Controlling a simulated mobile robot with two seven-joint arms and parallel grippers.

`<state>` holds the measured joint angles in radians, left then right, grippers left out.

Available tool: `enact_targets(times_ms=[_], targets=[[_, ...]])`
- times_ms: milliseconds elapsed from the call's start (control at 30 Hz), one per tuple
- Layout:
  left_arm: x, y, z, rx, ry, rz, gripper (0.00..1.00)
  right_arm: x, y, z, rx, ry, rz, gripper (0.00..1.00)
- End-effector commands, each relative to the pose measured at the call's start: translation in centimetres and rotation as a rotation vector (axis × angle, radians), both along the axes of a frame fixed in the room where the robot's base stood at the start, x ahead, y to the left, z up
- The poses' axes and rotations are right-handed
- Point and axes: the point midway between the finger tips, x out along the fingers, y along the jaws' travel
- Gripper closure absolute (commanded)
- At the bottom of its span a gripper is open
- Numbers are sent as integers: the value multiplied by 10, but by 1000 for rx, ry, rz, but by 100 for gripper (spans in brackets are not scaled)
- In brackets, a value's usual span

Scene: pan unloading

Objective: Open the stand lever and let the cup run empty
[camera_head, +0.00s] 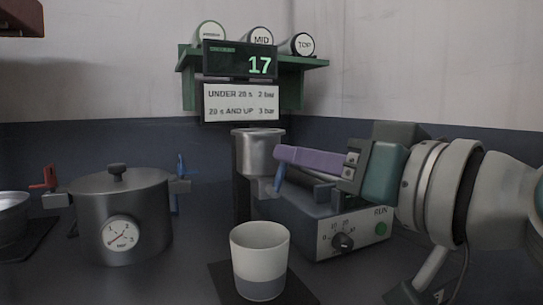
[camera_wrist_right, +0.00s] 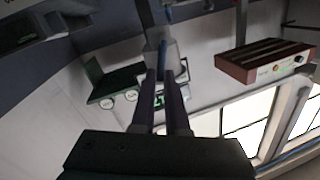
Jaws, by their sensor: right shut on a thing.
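The grey metal cup (camera_head: 258,152) sits upright in the stand, and its contents are hidden from this side. The blue stand lever (camera_head: 279,178) hangs tilted at the cup's lower right. My right gripper (camera_head: 281,156) comes in from the right, its purple fingers shut on the lever's upper end. In the right wrist view the blue lever (camera_wrist_right: 163,62) shows between the fingertips (camera_wrist_right: 162,76). A pale beaker with a grey base (camera_head: 259,255) stands upright below the cup. No stream shows between them. My left gripper is not in view.
A pressure pot (camera_head: 122,215) with a gauge stands at left. A control box (camera_head: 350,230) with a knob and RUN button is behind the beaker at right. A display (camera_head: 240,60) reads 17 above a sign (camera_head: 241,103). A green shelf (camera_head: 290,63) holds labelled round containers.

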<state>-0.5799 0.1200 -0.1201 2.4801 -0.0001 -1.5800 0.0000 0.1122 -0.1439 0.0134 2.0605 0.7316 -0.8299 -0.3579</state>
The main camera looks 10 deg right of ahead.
Motion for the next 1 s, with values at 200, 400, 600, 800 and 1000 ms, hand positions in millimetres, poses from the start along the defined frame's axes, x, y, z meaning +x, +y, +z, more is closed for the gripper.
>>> enact_targets(times_ms=[200, 400, 600, 800, 1000], targets=[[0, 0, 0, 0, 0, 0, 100, 2, -6, -5, 149, 50, 1, 100], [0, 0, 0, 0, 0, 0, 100, 2, -7, -4, 177, 57, 0, 100], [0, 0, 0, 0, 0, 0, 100, 3, -7, -4, 175, 56, 0, 78], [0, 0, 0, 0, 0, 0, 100, 2, -7, -4, 174, 56, 0, 58], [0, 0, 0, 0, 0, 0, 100, 2, -7, -4, 174, 56, 0, 58]])
